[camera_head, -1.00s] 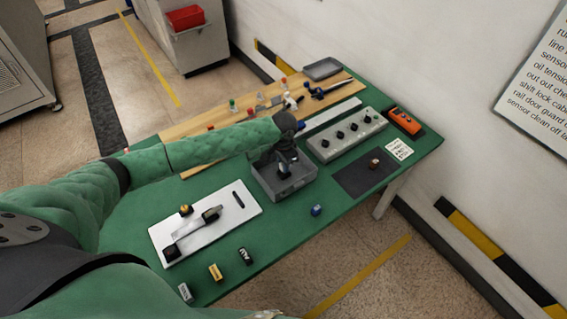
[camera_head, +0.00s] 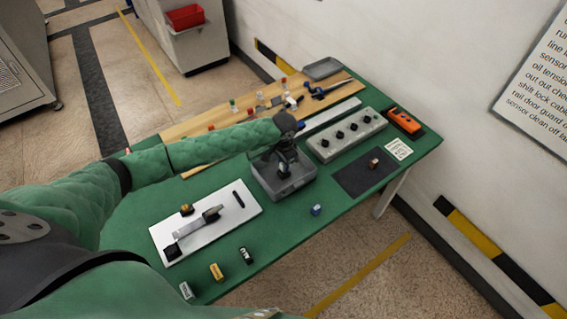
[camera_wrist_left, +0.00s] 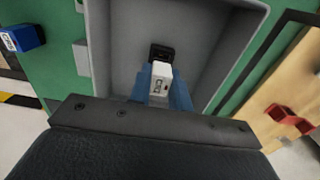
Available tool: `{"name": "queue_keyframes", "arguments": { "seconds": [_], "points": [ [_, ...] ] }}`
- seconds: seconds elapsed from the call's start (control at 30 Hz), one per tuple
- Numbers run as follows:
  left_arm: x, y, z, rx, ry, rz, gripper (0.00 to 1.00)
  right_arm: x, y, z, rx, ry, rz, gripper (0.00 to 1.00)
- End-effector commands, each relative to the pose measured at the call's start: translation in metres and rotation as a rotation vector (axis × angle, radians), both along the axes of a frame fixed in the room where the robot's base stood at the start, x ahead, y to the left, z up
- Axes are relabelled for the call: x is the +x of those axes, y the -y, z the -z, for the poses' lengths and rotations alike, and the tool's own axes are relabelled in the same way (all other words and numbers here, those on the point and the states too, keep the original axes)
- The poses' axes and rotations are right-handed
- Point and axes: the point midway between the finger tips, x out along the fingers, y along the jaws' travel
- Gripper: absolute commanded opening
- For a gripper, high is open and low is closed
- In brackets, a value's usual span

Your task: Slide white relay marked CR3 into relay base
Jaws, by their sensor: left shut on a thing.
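My left gripper (camera_head: 285,166) reaches down into a grey open box (camera_head: 297,189) on the green table. In the left wrist view its blue fingers (camera_wrist_left: 162,85) are shut on a small white relay (camera_wrist_left: 161,77) with a dark marking too small to read. A black socket-like block (camera_wrist_left: 161,53), perhaps the relay base, lies at the relay's far end inside the box. I cannot tell whether relay and block touch or are joined. In the head view the gripper hides the relay. My right gripper is not in view.
A white plate (camera_head: 232,231) with a lever part lies left of the box. A grey knob panel (camera_head: 347,135) and a dark mat (camera_head: 360,183) are to the right.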

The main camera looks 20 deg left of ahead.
Motion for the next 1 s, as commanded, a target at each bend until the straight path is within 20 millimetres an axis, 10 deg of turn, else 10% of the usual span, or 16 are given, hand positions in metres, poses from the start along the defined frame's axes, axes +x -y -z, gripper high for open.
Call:
{"name": "queue_keyframes", "arguments": {
  "seconds": [1.0],
  "points": [
    [0.000,0.000,0.009,-0.001,0.001,0.000,0.00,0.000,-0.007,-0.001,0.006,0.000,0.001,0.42]
  ]
}}
